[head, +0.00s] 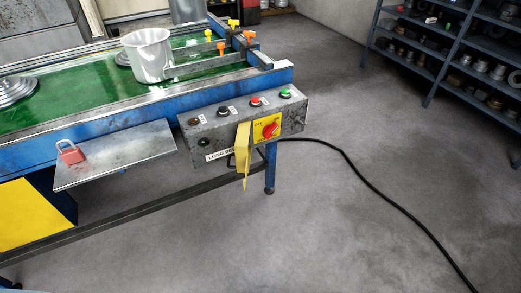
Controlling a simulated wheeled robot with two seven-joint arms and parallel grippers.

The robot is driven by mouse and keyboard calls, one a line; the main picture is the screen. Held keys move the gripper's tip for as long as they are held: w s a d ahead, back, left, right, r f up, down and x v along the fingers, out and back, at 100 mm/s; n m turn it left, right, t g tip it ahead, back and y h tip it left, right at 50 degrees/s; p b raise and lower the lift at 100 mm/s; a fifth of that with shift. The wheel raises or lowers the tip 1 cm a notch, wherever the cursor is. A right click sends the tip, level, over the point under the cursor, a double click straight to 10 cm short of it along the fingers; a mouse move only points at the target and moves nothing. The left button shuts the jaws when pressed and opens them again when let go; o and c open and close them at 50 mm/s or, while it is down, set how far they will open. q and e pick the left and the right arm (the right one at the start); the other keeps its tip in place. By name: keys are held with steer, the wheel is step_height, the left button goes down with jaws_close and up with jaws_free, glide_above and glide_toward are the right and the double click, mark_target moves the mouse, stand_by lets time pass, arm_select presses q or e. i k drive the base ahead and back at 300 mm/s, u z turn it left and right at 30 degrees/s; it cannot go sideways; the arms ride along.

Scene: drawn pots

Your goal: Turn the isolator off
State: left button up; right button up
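The isolator is a red rotary knob (269,130) on a yellow plate (261,135), at the right end of a grey control box (225,132) on the conveyor's front edge. The plate carries lettering that looks like "OFF" at its upper left; the knob's exact angle is too small to tell. A yellow tag or flap (243,152) hangs at the plate's left side. A red padlock (70,152) lies on the metal shelf (125,152) at the left. Neither of my grippers is in the head view.
The box also has several push buttons and a label (222,154). A metal pot (148,55) stands on the green conveyor belt (85,80). A black cable (365,180) runs across the open floor. Shelves (455,55) stand at the back right.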

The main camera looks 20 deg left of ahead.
mark_target(269, 130)
steer(key=u, duration=0.75)
steer(key=i, duration=0.35)
